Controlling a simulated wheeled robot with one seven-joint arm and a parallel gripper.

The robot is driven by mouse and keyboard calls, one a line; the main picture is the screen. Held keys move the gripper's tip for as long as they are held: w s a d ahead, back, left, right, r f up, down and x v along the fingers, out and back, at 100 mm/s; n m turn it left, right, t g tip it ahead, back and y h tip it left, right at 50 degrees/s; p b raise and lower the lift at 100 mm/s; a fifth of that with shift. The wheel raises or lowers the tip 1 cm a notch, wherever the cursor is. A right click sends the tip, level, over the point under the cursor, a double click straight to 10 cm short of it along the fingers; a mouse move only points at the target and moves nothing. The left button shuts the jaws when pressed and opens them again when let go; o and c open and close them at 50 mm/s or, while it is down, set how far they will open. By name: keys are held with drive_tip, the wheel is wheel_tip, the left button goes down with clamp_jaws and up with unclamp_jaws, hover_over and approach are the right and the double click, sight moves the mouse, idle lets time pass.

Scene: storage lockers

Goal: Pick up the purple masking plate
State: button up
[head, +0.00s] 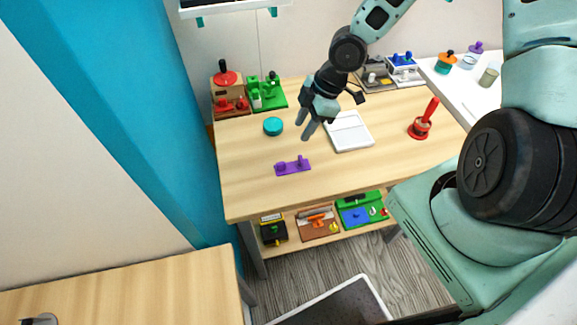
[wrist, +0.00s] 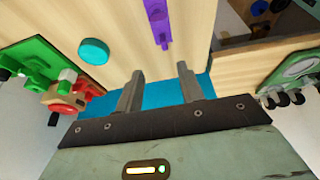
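The purple masking plate (head: 292,167) lies flat on the wooden table, toward its front left, with small raised knobs on top. It also shows in the wrist view (wrist: 159,20) at the top centre, beyond the fingertips. My gripper (head: 307,127) is above the table, behind the plate and apart from it. In the wrist view its two fingers (wrist: 160,75) are spread with nothing between them.
A teal round disc (head: 273,126) and a white tray (head: 349,131) flank my gripper. A red-handled stamp (head: 423,120) stands at right. Red and green fixtures (head: 266,94) sit at the back left. The table (head: 250,195) is clear around the plate. A lower shelf holds several boards.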

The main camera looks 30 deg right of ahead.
drive_tip(key=b, duration=0.2)
hover_over(284, 162)
drive_tip(key=d, duration=0.3)
drive_tip(key=f, duration=0.8)
drive_tip(key=shift+a, duration=0.25)
drive_tip(key=shift+s+p+x, duration=0.15)
drive_tip(key=shift+p+x, duration=0.05)
drive_tip(key=shift+x, duration=0.9)
drive_tip(key=shift+s+p+x, duration=0.1)
drive_tip(key=shift+p+x, duration=0.05)
drive_tip(key=shift+x, duration=0.95)
drive_tip(key=shift+a+f, duration=0.25)
drive_tip(key=shift+f, duration=0.1)
drive_tip(key=shift+c, duration=0.4)
clamp_jaws()
